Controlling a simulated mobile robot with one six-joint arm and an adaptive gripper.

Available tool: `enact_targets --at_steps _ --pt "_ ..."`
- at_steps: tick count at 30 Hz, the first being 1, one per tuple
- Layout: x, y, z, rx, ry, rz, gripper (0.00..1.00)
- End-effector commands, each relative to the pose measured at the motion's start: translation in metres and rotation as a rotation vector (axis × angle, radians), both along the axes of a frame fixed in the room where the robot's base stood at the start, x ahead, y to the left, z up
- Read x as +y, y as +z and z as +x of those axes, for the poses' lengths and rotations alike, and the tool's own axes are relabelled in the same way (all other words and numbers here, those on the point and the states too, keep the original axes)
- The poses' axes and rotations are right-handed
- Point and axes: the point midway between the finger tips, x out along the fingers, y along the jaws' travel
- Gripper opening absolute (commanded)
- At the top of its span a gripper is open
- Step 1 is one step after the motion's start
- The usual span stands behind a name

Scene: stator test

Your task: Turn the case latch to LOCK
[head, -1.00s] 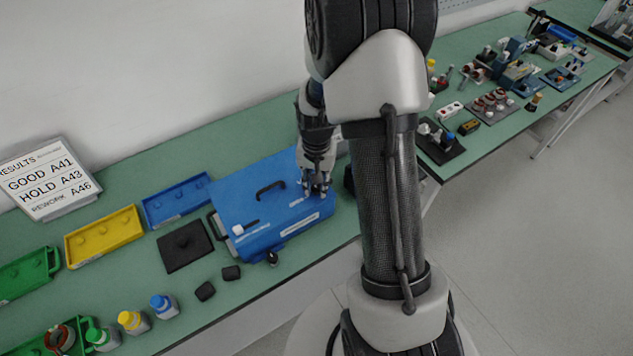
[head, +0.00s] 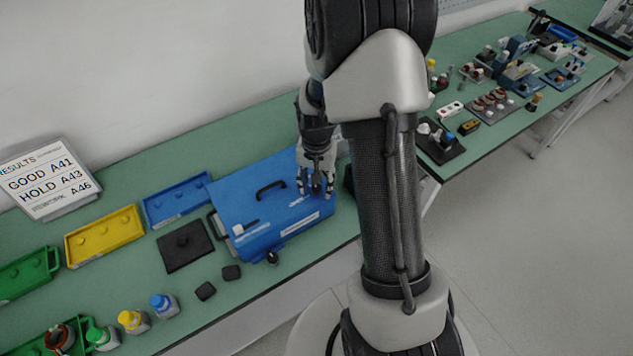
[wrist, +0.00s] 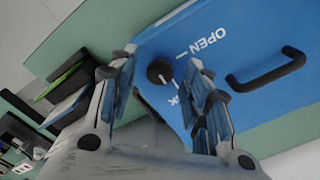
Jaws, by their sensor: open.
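The blue case (head: 270,205) lies closed on the green bench in the head view. In the wrist view its blue lid (wrist: 222,45) carries the white word OPEN and a partly hidden second label ending in K. The round black latch knob (wrist: 159,71) sits on the lid between and just beyond my fingertips. A white line runs beside the knob; its exact pointing is hard to tell. My gripper (head: 316,192) is over the case's right end, and in the wrist view the gripper (wrist: 160,62) is open, with fingers on both sides of the knob. Contact cannot be told.
A black handle (wrist: 268,70) stands up from the lid, right of the fingers in the wrist view. Left of the case are a black plate (head: 186,246), a blue tray (head: 176,199) and a yellow tray (head: 104,236). Small bottles stand at the front left.

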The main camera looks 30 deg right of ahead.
Motion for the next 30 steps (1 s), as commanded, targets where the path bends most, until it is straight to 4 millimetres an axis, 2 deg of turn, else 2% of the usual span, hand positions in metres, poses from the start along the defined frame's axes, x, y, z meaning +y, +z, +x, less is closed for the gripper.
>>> enact_targets --at_steps 8,11,22,25,30 --pt "0.000 0.005 0.000 -0.001 0.000 -0.001 0.44" --pt "0.000 0.019 0.001 -0.004 0.000 -0.001 0.44" --pt "0.000 0.095 0.001 -0.004 0.000 -0.001 0.44" --pt "0.000 0.108 0.001 -0.004 0.000 -0.001 0.44" --pt "0.000 0.119 0.000 -0.001 0.000 -0.001 0.44"
